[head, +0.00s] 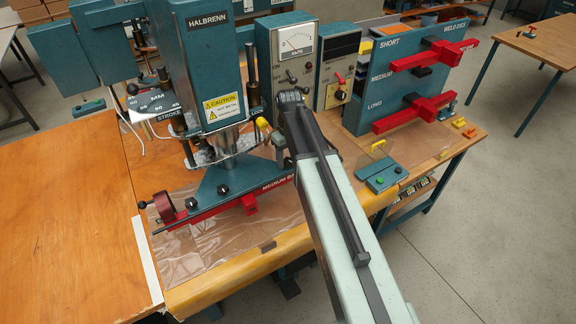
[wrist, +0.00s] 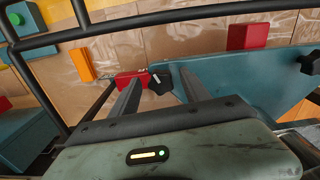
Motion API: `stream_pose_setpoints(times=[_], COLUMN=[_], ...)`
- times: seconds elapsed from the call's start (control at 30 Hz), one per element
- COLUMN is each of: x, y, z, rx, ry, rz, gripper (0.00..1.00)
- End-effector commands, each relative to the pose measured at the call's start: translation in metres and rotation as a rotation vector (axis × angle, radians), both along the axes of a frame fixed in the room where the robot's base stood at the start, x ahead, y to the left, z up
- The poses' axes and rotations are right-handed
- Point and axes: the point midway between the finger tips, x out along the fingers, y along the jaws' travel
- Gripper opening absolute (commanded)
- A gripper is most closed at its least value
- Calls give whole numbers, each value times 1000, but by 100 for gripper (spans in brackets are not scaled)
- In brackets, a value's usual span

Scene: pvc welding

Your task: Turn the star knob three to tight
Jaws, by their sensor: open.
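A black star knob (wrist: 160,83) shows in the wrist view, at the end of a teal plate (wrist: 225,95) beside a red bar end (wrist: 130,80). My gripper (wrist: 158,80) is open, with its two dark fingers on either side of that knob in the picture. I cannot tell whether they touch it. In the head view, my arm covers this end of the red bar and plate. Other black star knobs sit on the teal plate of the press (head: 222,189) (head: 191,203). Another plate knob (wrist: 311,62) is at the wrist view's right edge. No knob number is readable.
The HALBRENN press (head: 212,60) stands over the bench. A meter box (head: 294,47) and a rack of red dies (head: 425,60) stand behind. The left wooden tabletop (head: 60,230) is mostly clear.

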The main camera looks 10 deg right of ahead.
Motion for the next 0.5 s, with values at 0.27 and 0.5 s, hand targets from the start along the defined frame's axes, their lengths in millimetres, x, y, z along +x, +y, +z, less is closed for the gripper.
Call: stream_pose_setpoints(times=[0.27,0.5], x=[0,0], y=[1,1], z=[0,0], rx=[0,0], ry=[0,0], rz=[1,-2], gripper=[41,0])
